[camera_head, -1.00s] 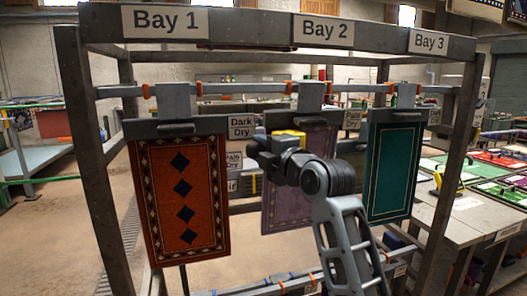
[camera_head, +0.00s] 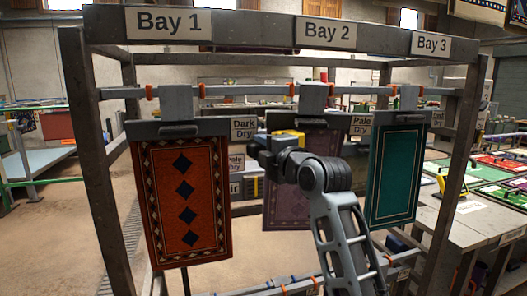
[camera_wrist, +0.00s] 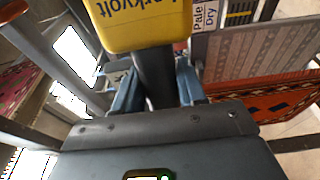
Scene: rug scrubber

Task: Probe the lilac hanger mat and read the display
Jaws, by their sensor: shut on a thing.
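The lilac hanger mat (camera_head: 285,207) hangs under the Bay 2 sign, partly hidden behind my arm. My gripper (camera_head: 268,152) is in front of the mat's upper left part. It is shut on a yellow meter (camera_head: 290,136). In the wrist view, the meter (camera_wrist: 140,28) shows upside-down lettering, and its dark stem lies between the fingers of my gripper (camera_wrist: 157,88). A small dark panel with a green light (camera_wrist: 150,176) is cut off at the bottom edge; no reading is legible. I cannot tell whether the meter touches the mat.
A red-orange mat (camera_head: 205,217) hangs in Bay 1 at left and a teal mat (camera_head: 395,175) in Bay 3 at right. The grey rack's posts (camera_head: 90,160) and rails surround them. A workbench (camera_head: 470,225) stands at right.

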